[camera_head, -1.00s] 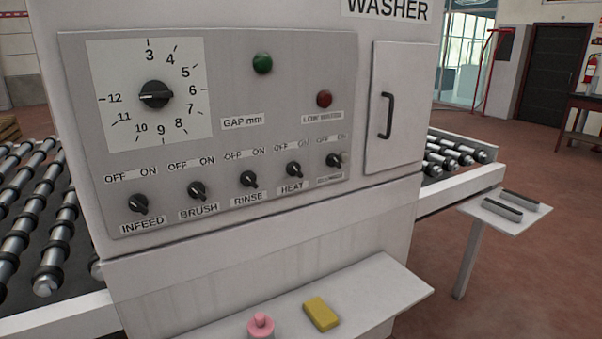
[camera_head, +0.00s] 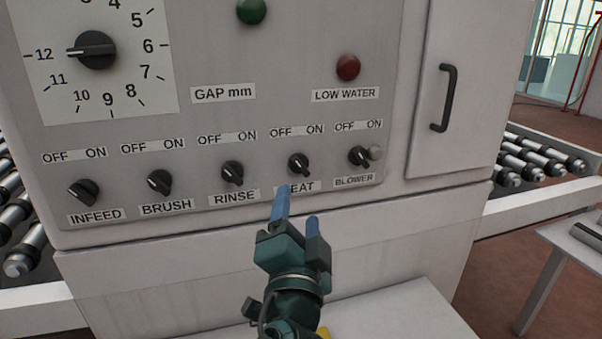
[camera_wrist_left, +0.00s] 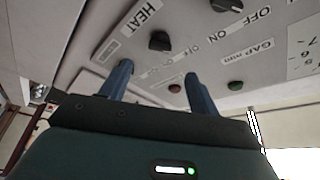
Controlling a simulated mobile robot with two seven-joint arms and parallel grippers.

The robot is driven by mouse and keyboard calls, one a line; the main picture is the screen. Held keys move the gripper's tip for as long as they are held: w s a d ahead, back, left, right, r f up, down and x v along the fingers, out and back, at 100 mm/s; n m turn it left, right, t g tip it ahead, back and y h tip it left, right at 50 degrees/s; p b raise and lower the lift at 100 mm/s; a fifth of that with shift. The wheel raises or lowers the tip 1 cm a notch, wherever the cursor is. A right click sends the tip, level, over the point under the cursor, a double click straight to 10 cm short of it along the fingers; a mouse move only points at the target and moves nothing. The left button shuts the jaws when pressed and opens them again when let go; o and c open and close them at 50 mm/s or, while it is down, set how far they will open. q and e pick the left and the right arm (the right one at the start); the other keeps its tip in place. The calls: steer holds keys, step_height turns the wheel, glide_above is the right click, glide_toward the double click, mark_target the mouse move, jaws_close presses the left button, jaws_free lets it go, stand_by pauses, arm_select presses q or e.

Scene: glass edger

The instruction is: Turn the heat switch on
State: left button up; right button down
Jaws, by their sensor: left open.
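The heat switch (camera_head: 299,164) is a small black rotary knob on the grey panel, above the HEAT label and below an OFF/ON label. Its handle is slanted; I cannot tell surely which end is its pointer. My left gripper (camera_head: 298,204) is open and empty, just below the knob in the head view, its blue fingers partly covering the HEAT label. In the left wrist view the heat switch (camera_wrist_left: 160,41) shows beyond and between the two fingers (camera_wrist_left: 154,74), apart from them. My right gripper is not in view.
Similar knobs flank it: rinse (camera_head: 232,173) to the left and blower (camera_head: 359,157) to the right, with a pale round piece beside the latter. A door handle (camera_head: 444,98) sticks out further right. A white shelf (camera_head: 420,315) lies below the panel.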

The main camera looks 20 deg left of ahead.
mark_target(300, 170)
arm_select(q)
steer(key=p+x, duration=0.1)
steer(key=x, duration=0.8)
steer(key=shift+a+p, duration=0.1)
steer(key=shift+p, duration=0.25)
steer(key=shift+w+a, duration=0.1)
steer(key=shift+w, duration=0.25)
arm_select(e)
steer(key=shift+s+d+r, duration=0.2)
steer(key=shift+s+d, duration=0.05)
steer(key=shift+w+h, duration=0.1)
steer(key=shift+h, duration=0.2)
